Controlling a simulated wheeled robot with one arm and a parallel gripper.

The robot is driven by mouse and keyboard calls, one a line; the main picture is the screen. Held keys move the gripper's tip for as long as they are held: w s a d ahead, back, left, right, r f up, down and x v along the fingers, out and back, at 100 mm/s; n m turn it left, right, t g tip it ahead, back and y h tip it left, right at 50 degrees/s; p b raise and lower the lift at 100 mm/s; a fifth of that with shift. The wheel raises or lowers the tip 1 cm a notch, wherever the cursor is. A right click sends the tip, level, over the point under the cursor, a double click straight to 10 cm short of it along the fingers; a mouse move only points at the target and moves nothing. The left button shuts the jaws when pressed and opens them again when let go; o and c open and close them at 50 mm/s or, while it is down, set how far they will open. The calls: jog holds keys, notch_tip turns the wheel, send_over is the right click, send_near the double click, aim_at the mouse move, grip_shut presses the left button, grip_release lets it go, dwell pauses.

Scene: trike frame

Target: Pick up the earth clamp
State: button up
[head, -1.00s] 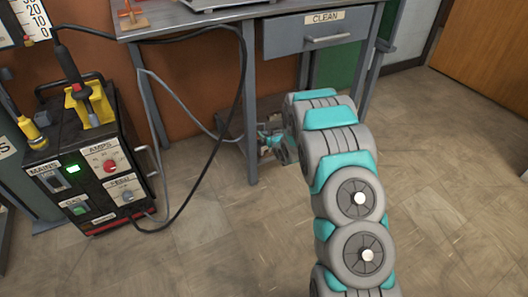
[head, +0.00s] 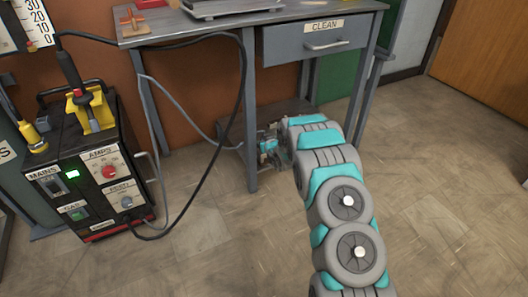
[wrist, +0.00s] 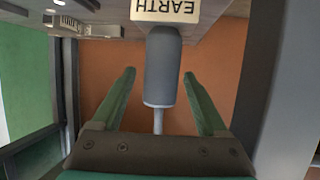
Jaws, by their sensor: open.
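My gripper (wrist: 159,75) is open, its two green fingers apart in the wrist view. A dark grey cylinder with a thin pale rod, apparently part of the earth clamp (wrist: 163,66), lies between the fingers in that picture. I see no clear contact, and its depth relative to the fingertips is hard to judge. A cream label reading EARTH (wrist: 178,10), upside down, is at its upper end. In the head view my gripper (head: 267,148) is low beside the bench's front leg, partly behind my arm; the clamp cannot be made out there.
The grey bench leg (head: 250,110) stands just left of my gripper, with a low shelf (head: 290,108) behind. The drawer (head: 318,40) is above. Cables (head: 237,110) loop from the welding machine (head: 85,165) at left. The floor at right is clear.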

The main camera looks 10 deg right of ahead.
jog(key=shift+w+a+f, duration=0.1)
jog(key=shift+w+f, duration=0.25)
jog(key=shift+w, duration=0.3)
jog(key=shift+c, duration=0.4)
grip_shut()
